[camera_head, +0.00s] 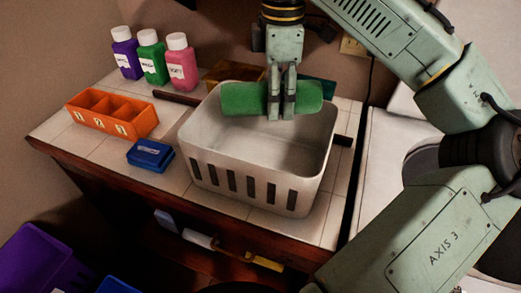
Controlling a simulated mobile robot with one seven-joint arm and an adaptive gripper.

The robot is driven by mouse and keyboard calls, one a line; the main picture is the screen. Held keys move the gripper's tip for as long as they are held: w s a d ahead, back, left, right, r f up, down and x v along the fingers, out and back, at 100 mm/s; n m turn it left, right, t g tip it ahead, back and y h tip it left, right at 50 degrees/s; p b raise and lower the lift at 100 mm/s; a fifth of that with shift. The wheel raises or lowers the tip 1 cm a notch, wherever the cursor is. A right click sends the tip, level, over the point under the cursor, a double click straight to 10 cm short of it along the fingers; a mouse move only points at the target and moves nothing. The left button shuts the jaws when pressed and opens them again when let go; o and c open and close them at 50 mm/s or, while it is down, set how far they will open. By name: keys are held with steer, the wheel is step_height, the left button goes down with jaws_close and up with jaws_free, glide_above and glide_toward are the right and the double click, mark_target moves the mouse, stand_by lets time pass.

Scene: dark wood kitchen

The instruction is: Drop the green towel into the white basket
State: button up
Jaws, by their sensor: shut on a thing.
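My gripper (282,110) is shut on the green towel (243,99), a rolled green cylinder lying sideways across the picture. The fingers grip it near its middle and point down. The white basket (245,190) stands on the tiled counter, with slots in its front wall. The towel appears over the back part of the basket's opening, near its back rim. Its exact height over the rim is hard to tell. The part of the basket's inside that shows looks empty.
An orange divided tray (113,116) and a blue box (151,156) lie left of the basket. Purple (126,52), green (152,57) and pink (181,62) bottles stand at the back left. A brown box (236,72) is behind the basket. A purple bin (40,262) is at lower left.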

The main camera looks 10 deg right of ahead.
steer(key=shift+f+b, duration=1.75)
steer(key=shift+f, duration=0.15)
steer(key=shift+r, duration=0.1)
steer(key=o, duration=1.4)
steer(key=shift+c, duration=0.2)
steer(key=shift+r, duration=3.75)
